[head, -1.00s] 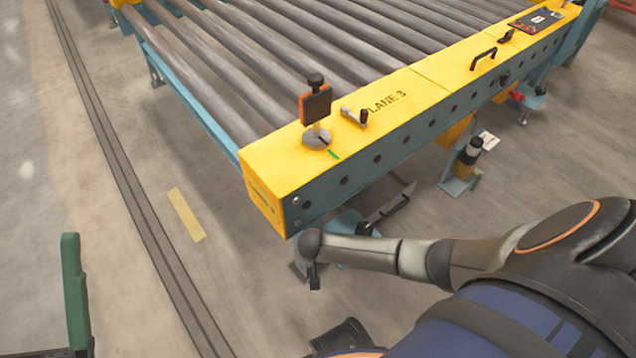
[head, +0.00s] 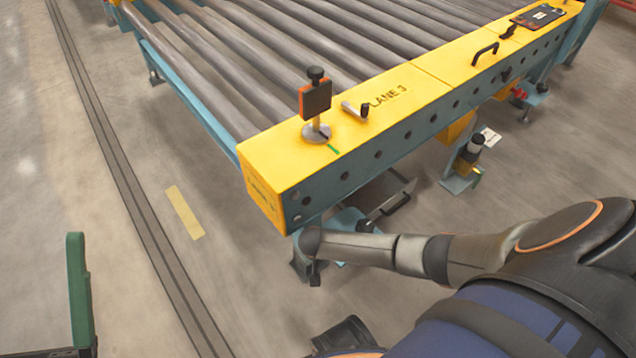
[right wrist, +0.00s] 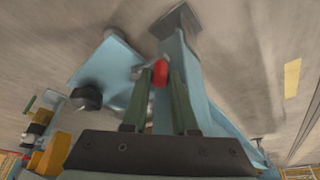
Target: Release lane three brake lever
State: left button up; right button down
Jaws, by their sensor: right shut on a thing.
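In the right wrist view, my right gripper (right wrist: 158,84) has its green fingers shut on a red grip (right wrist: 160,73), likely the brake lever's. The grip sits in front of a light blue leg of the conveyor. The rest of the lever is hard to make out. In the head view, my right arm reaches below the near corner of the yellow LANE 3 beam (head: 385,105), and its fingers are hidden. One green finger of my left gripper (head: 78,295) shows at the lower left; the other finger is out of frame.
On the beam stand a black-knobbed post with an orange-edged plate (head: 315,98), a small crank handle (head: 355,110) and a black handle (head: 485,53). Grey rollers (head: 270,60) lie behind. Below is a foot bracket (head: 463,165).

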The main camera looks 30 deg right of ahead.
dwell(0.3)
jog(key=s+d+n+y, duration=0.1)
jog(key=n, duration=0.4)
jog(key=s+d+n+y, duration=0.2)
jog(key=n, duration=0.3)
jog(key=s+d+n+y, duration=0.1)
jog(key=n+y, duration=0.1)
jog(key=n, duration=0.2)
jog(key=shift+s+d+f+n, duration=0.2)
jog(key=shift+d+n, duration=0.2)
jog(key=shift+d+r+n+y, duration=0.1)
jog(key=shift+d+n+y, duration=0.2)
jog(key=shift+n+y, duration=0.3)
jog(key=shift+d+r+n+g+b, duration=0.1)
jog(key=shift+d+n+g+b, duration=0.25)
jog(key=shift+n, duration=0.65)
jog(key=shift+d, duration=0.1)
